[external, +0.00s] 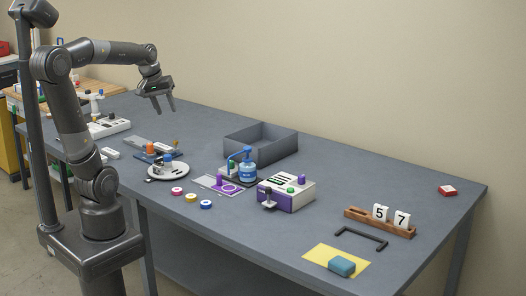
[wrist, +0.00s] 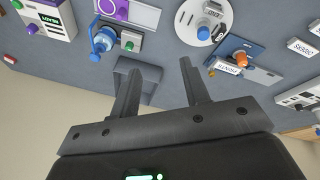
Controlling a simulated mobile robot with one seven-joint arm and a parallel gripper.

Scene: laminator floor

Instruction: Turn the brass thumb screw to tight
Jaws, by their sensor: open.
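A small brass-coloured piece, which looks like the thumb screw, stands at the edge of the blue-based fixture (wrist: 225,50) with an orange knob (wrist: 241,60). The brass piece (wrist: 211,72) is tiny in the wrist view, and its turn position cannot be told. In the external view the brass piece (external: 177,142) stands just right of the orange knob (external: 150,148). My gripper (external: 165,109) is open and empty, raised above the back of the table. In the wrist view the gripper (wrist: 160,68) has its fingers spread, apart from everything, with the fixture to their right.
A round white plate with a blue knob (external: 183,171) sits in front of the fixture. Bare table lies behind the fixture.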

